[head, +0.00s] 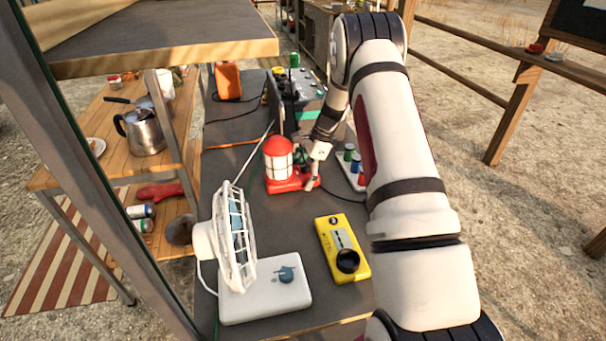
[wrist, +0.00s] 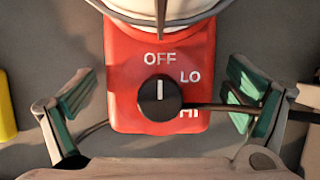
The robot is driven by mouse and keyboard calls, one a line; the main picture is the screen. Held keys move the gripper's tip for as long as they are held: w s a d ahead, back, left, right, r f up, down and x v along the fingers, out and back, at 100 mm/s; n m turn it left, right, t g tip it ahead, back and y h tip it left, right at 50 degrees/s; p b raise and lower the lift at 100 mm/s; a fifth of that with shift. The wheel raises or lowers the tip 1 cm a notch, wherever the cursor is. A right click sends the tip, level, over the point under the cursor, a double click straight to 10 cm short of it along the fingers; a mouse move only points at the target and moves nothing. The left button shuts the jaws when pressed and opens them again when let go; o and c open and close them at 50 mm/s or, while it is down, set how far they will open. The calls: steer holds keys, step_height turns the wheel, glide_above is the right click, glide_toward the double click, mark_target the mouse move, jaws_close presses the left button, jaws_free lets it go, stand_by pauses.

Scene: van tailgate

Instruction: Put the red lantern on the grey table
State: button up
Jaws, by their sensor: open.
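The red lantern (head: 279,163) has a red cap, a white caged globe and a red base. It stands upright on a long dark grey surface (head: 232,158), which may be the grey table; I cannot tell for sure. My gripper (head: 314,172) is at the right side of the lantern's base in the head view. In the wrist view the red base (wrist: 122,90) with its OFF/LO/HI dial lies between the open, green-padded fingers of my gripper (wrist: 162,102). A gap shows on both sides, so nothing is gripped. My arm hides part of the surface.
A white fan (head: 232,240) and a yellow meter (head: 342,248) stand in front of the lantern. Small bottles (head: 352,160) are at its right, an orange canister (head: 228,80) behind. A wooden shelf (head: 110,165) with a metal pot (head: 146,132) is at left. A dark cable passes the base.

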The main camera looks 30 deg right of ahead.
steer(key=v, duration=1.2)
steer(key=shift+r, duration=0.2)
steer(key=shift+s, duration=0.15)
